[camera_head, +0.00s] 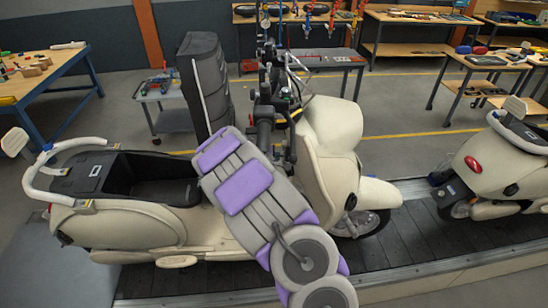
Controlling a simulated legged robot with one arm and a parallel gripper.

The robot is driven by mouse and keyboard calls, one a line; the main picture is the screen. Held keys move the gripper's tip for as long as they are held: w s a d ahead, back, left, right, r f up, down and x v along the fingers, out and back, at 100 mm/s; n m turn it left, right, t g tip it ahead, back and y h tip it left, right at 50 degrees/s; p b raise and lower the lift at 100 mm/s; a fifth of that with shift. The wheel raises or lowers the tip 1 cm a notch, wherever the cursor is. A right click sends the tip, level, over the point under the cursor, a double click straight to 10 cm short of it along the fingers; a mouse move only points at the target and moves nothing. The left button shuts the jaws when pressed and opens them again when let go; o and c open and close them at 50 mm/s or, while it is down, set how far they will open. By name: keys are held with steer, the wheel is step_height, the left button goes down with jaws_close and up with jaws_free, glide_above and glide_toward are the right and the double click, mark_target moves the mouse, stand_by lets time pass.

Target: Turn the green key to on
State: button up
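A cream scooter (335,125) stands side-on on the conveyor, its front to the right. Its black handlebar and controls (265,105) rise at the centre. I cannot make out a green key anywhere; part of the scooter's middle and the inner side of its front shield is hidden behind my grey and purple arm. My arm (245,187) reaches from the bottom centre up and left across the scooter, below and left of the handlebar. I cannot make out my gripper's fingers; they seem hidden behind the arm link.
The scooter's black seat (205,85) stands raised above its open storage bay (155,180). A second cream scooter (490,165) stands to the right on the dark slat conveyor (405,240). Workbenches (85,75) and a small cart (160,93) stand behind on open floor.

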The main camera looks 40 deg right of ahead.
jaws_close()
steer(key=shift+f+b, duration=0.2)
steer(key=shift+b, duration=0.5)
steer(key=b, duration=0.5)
steer(key=t+h+b, duration=0.1)
steer(key=b, duration=0.5)
steer(key=shift+s+f+m+h+b, duration=0.1)
steer(key=shift+f+m+h+b, duration=0.1)
steer(key=shift+m+h+b, duration=0.15)
steer(key=shift+r+m+b, duration=0.1)
steer(key=shift+m+b, duration=0.15)
steer(key=shift+b, duration=1.1)
